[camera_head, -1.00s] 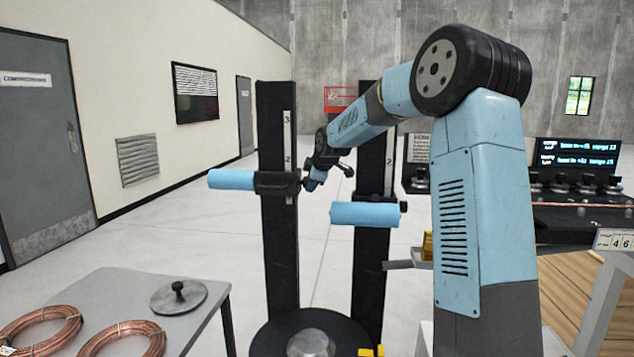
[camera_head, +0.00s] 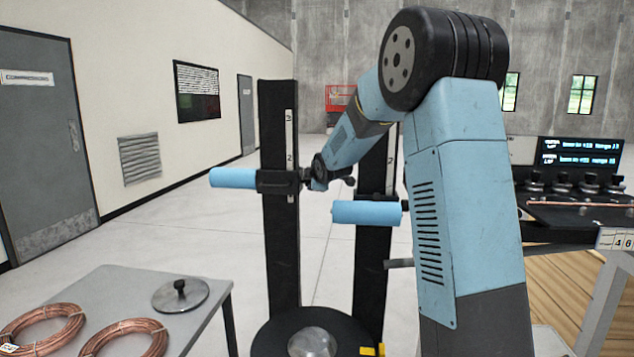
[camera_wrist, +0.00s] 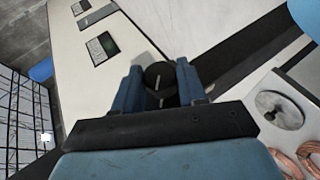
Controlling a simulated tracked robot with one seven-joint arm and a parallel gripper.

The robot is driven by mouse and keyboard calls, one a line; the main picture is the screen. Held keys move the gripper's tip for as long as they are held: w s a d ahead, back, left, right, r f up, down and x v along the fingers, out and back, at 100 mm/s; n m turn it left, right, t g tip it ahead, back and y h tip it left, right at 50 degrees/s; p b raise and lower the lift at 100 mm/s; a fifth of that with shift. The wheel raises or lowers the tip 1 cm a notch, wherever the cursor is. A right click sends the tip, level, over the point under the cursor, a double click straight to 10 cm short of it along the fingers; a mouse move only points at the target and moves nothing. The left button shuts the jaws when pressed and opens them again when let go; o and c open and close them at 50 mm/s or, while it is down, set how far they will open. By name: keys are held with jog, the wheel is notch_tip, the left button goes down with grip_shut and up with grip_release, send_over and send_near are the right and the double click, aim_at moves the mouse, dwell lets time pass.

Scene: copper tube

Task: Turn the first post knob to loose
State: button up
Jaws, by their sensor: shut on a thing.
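The left post (camera_head: 279,235) is a dark upright with a numbered scale, and a black clamp block (camera_head: 275,182) on it carries a blue roller (camera_head: 233,178) to the left. My gripper (camera_head: 311,178) is at the right side of that block, where the post knob is mostly hidden by my wrist in the head view. In the wrist view, a round black knob (camera_wrist: 158,74) with a light line on its face sits between the two blue fingers of my gripper (camera_wrist: 160,88), which are shut on it.
A second dark post (camera_head: 373,260) with a lower blue roller (camera_head: 366,213) stands close to the right of my gripper. A grey table (camera_head: 110,285) with copper coils (camera_head: 45,330) is at the front left. A control panel (camera_head: 578,160) is on the right.

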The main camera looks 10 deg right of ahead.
jog(key=shift+s+a+f+n+t, duration=0.2)
jog(key=shift+f+n+t, duration=0.15)
jog(key=shift+t, duration=0.6)
jog(key=shift+s+a+f+n+t, duration=0.15)
jog(key=shift+f+n+t, duration=0.2)
jog(key=shift+t, duration=0.6)
jog(key=o, duration=0.8)
jog(key=shift+w, duration=0.1)
jog(key=shift+c, duration=0.2)
jog(key=o, duration=0.3)
jog(key=shift+w+r, duration=0.1)
jog(key=shift+r, duration=0.05)
jog(key=shift+d+r, duration=0.1)
jog(key=shift+d, duration=0.05)
jog(key=s+r, duration=0.1)
jog(key=s, duration=1.2)
jog(key=shift+s+r, duration=0.25)
jog(key=shift+s, duration=0.1)
